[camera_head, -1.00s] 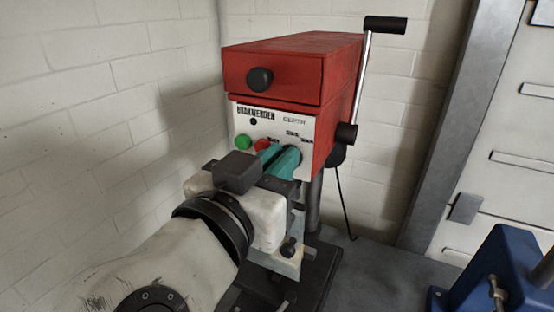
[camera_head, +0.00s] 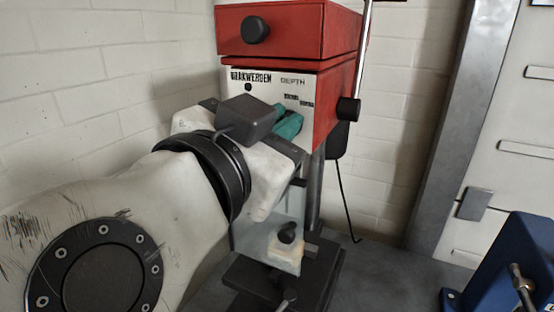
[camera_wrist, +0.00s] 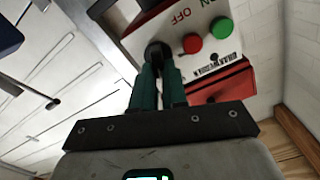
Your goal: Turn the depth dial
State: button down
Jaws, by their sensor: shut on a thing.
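The red drill press (camera_head: 265,30) has a white front panel (camera_head: 300,88) with a DEPTH label at its upper right. The black depth dial (camera_wrist: 157,52) shows in the wrist view between the teal fingertips of my gripper (camera_wrist: 159,70). My gripper is shut on the dial, with one finger on each side. In the head view my gripper (camera_head: 289,122) is at the panel below the DEPTH label, and its fingers and wrist hide the dial. The dial's marks cannot be read.
A green button (camera_wrist: 222,27) and a red button (camera_wrist: 192,43) sit beside the dial. A black side knob (camera_head: 348,110) and a lever (camera_head: 365,40) are on the press's right side. A blue vise (camera_head: 505,265) stands at lower right. White brick walls are close behind.

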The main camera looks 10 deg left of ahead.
jog(key=m+b, duration=0.2)
jog(key=b, duration=0.1)
jog(key=m+b, duration=0.5)
jog(key=b, duration=0.1)
jog(key=shift+s+d+f+m, duration=0.1)
jog(key=shift+d+f+m, duration=0.2)
dwell(0.3)
jog(key=c, duration=1.4)
grip_release()
jog(key=shift+c, duration=0.2)
jog(key=shift+s, duration=0.15)
jog(key=b+v, duration=0.1)
jog(key=v, duration=0.9)
jog(key=shift+s, duration=0.25)
